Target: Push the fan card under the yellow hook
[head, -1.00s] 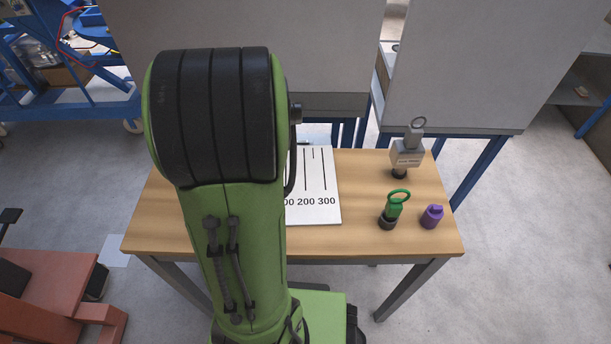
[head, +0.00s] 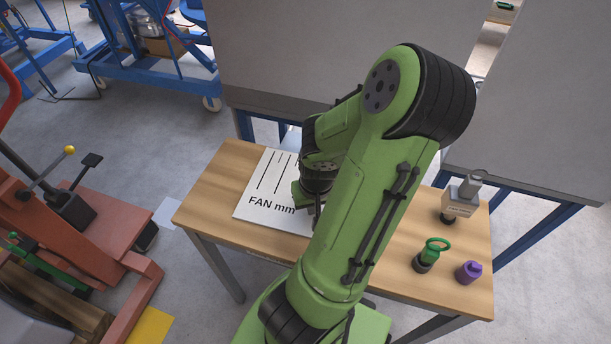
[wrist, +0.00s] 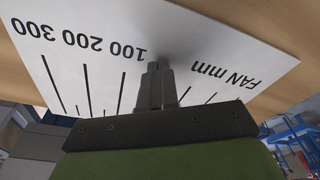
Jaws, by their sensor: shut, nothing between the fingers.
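The fan card (head: 262,190) is a white sheet with black lines and "FAN mm" print, lying flat on the wooden table. My arm hides its right part in the head view. It also shows in the wrist view (wrist: 105,30), where my gripper (wrist: 160,68) is shut and empty, its fingertips over the middle of the card near the printed numbers. I cannot tell whether the tips touch the card. In the head view the fingers are mostly hidden by my arm. I do not see a yellow hook on the table; my arm may hide it.
On the table's right side stand a grey block with a ring (head: 461,198), a green ringed piece (head: 432,254) and a purple piece (head: 468,271). The table (head: 215,190) is bare left of the card. A grey panel (head: 290,60) rises behind the table.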

